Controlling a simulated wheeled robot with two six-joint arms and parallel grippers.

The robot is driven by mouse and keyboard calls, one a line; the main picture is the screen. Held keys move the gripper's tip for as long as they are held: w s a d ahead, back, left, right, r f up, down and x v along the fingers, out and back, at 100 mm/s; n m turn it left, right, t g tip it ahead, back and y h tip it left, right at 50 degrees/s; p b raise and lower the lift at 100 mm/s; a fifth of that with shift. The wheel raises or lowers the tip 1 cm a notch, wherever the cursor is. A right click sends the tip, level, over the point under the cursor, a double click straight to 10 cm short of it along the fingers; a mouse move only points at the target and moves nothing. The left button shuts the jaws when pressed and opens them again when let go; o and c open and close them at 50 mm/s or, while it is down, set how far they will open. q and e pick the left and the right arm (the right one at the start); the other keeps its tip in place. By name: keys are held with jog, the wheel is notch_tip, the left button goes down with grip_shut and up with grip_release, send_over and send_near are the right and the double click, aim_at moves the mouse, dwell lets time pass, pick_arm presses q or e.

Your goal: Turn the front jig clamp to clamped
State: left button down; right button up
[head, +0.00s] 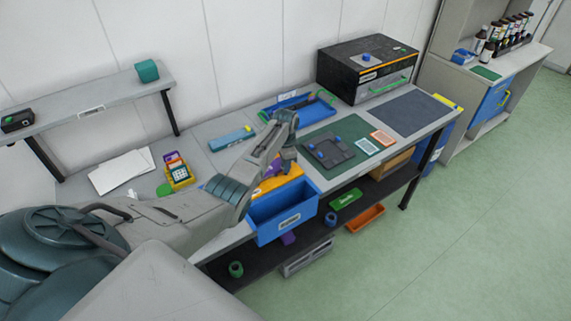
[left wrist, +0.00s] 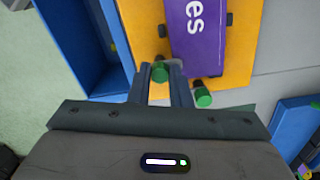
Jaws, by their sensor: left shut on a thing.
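The jig is an orange-yellow plate (head: 278,182) behind the blue drawer, partly hidden by my left arm; it also shows in the left wrist view (left wrist: 243,62). A purple box (left wrist: 197,28) with white lettering lies on it. My left gripper (left wrist: 166,80) is shut on a green clamp knob (left wrist: 160,73), on the drawer side of the plate. A second green knob with a black stem (left wrist: 203,97) stands apart to the right. The held clamp's turn is hard to tell. In the head view my left gripper (head: 288,165) points down at the jig. My right gripper is not in view.
The blue drawer (head: 284,220) juts out at the bench front, beside the jig. A green mat (head: 320,165) with a dark grey fixture lies to the right. A blue tray (head: 318,112) stands behind. A yellow device (head: 180,175) and white papers are to the left.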

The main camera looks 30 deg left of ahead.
pick_arm(q)
jog(key=c, duration=1.3)
grip_release()
jog(key=shift+r, duration=0.1)
jog(key=shift+c, duration=0.2)
notch_tip(320, 180, up, 11)
jog(key=b, duration=0.3)
